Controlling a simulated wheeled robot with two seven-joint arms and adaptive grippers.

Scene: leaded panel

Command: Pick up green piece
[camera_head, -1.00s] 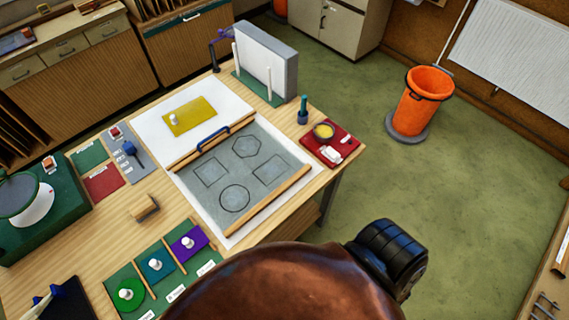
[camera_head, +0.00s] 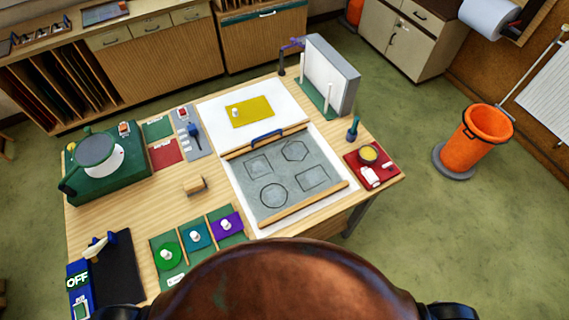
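The green piece (camera_head: 167,256) is a round green disc with a white knob on top. It lies in the left compartment of a green sorting tray (camera_head: 172,283) at the front of the table. A teal piece (camera_head: 198,236) and a purple piece (camera_head: 227,225), each with a white knob, lie in the compartments to its right. A grey board (camera_head: 288,181) with several drawn outlines, one of them a circle, lies behind and to the right of the tray. Neither of my grippers shows in this view.
A yellow piece (camera_head: 252,112) with a knob lies on white paper at the back. A small wooden block (camera_head: 194,186) stands left of the board. A green machine (camera_head: 103,163) and a blue device marked OFF (camera_head: 79,282) stand at the left. A red tray (camera_head: 373,178) is at the right edge.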

